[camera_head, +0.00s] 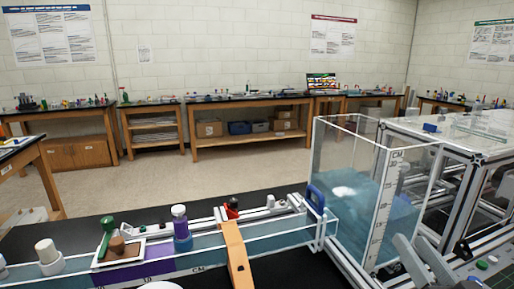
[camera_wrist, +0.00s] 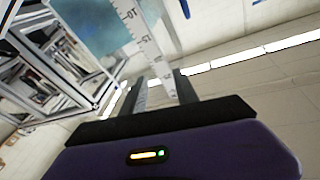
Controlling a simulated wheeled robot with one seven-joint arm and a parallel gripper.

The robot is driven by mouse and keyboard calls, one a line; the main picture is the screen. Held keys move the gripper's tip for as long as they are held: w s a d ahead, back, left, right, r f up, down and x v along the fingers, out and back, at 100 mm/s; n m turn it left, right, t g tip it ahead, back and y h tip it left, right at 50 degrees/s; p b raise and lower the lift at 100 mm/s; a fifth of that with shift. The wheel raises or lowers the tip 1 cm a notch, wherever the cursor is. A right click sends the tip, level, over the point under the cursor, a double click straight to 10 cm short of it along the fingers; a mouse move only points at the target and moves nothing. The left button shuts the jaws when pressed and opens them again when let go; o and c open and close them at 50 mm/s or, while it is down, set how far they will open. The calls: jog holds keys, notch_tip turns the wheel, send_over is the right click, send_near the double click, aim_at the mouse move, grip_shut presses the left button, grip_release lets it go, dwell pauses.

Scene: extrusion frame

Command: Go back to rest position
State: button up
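My gripper (camera_wrist: 158,92) shows at the bottom of the wrist view, with its purple body and black crosspiece below the fingers. Its two dark fingers stand apart. A white ruler strip marked with numbers (camera_wrist: 143,38) shows beyond and between them, and I see nothing gripped. The wrist view is tilted, with the wall and ceiling lights behind. In the head view, grey parts at the lower right may belong to my arm, but I cannot tell surely.
A clear water tank (camera_head: 340,150) with a scale stands at the right, beside an aluminium extrusion frame (camera_head: 462,215). A long water channel (camera_head: 200,255) with an orange strap (camera_head: 235,250) crosses the front. Wooden benches (camera_head: 250,125) line the back wall. Open floor (camera_head: 170,178) lies between.

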jog(key=s+a+f+g, duration=0.1)
jog(key=s+a+f, duration=0.1)
jog(key=s+f, duration=0.4)
jog(key=s+a+f+n+g, duration=0.1)
jog(key=s+f, duration=0.6)
jog(key=s, duration=1)
jog(key=s+a+f+n+g+h, duration=0.1)
jog(key=s+a+f+g, duration=0.2)
jog(key=s, duration=0.8)
notch_tip(320, 180, down, 4)
jog(key=shift+s+a+r, duration=0.15)
jog(key=shift+s+a, duration=0.25)
jog(key=shift+a, duration=0.55)
